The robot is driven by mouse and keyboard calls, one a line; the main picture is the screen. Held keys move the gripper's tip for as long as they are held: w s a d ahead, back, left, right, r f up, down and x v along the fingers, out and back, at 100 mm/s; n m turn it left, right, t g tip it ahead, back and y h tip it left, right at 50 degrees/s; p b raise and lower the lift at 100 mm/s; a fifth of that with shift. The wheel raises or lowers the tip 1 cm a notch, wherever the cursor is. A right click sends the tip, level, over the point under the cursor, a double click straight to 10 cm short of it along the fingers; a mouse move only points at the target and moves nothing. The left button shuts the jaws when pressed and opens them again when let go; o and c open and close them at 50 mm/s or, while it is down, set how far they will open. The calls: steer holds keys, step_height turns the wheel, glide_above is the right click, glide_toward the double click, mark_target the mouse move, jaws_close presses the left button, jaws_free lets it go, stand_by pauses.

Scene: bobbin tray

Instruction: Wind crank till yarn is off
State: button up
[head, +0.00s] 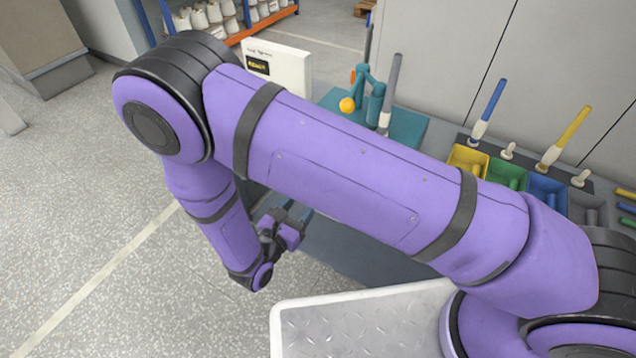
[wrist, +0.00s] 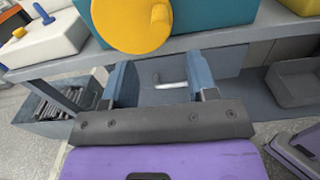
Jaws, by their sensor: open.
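A teal winding device (head: 375,95) with an orange-yellow ball knob (head: 347,105) stands on a teal base on the bench, partly behind my arm. In the wrist view a yellow disc (wrist: 128,22) on the front of a teal block (wrist: 210,14) is close beyond my fingers, cut off by the top edge. My gripper (head: 296,211) is open and empty at the bench's front edge. Its two blue-grey fingers (wrist: 155,72) are apart in the wrist view, with nothing between them.
A white box with a small display (head: 278,66) stands left of the device. Yellow, green and blue bins (head: 508,173) with bobbins and yarn-wound sticks are at the right. A grey drawer front with a handle (wrist: 172,85) is below the bench top. A white textured tray (head: 350,325) is nearest.

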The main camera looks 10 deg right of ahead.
steer(key=x, duration=0.9)
steer(key=shift+w+d, duration=0.2)
steer(key=shift+d, duration=0.05)
steer(key=shift+c, duration=0.3)
steer(key=c, duration=0.9)
